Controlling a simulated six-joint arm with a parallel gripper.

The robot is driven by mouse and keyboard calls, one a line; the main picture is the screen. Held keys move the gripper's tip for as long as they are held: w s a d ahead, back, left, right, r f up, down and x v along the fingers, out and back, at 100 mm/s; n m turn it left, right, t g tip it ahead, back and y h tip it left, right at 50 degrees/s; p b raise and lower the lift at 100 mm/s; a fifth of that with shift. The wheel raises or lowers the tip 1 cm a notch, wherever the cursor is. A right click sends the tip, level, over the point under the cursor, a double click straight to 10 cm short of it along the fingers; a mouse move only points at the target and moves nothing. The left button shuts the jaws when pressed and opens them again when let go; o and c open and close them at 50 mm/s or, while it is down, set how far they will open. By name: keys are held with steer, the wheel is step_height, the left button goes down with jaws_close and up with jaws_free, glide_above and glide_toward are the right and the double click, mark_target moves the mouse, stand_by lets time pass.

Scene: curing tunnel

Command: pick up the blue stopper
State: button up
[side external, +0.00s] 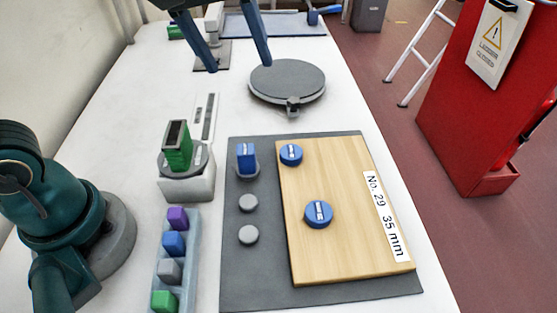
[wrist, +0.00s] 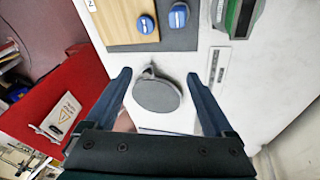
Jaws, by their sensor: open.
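Several blue pieces could be the blue stopper, and I cannot tell which is meant. In the side view, one round blue piece (side external: 319,213) lies mid-board and another (side external: 291,154) lies at the board's far left corner. A taller blue piece (side external: 246,157) stands on a grey round seat on the dark mat. A blue block (side external: 173,243) sits in the tray at left. The wrist view shows the corner piece (wrist: 146,25) and the taller piece (wrist: 179,16). My gripper (side external: 238,66) is open and empty, above the table beyond the board, near the grey round plate.
The wooden board (side external: 345,252) lies on the dark mat (side external: 262,285). The grey round plate (side external: 287,81) stands behind them. The tray (side external: 186,258) also holds purple, grey and green blocks. A red cabinet (side external: 468,130) stands at right.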

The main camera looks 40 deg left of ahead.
steer(key=w+d+f+g, duration=0.2)
steer(key=w+d+f, duration=0.2)
steer(key=w+f, duration=0.15)
steer(key=g, duration=0.2)
glide_above(291, 153)
steer(key=shift+y, duration=0.3)
step_height(291, 153, down, 8)
steer(key=shift+f, duration=2.5)
jaws_close()
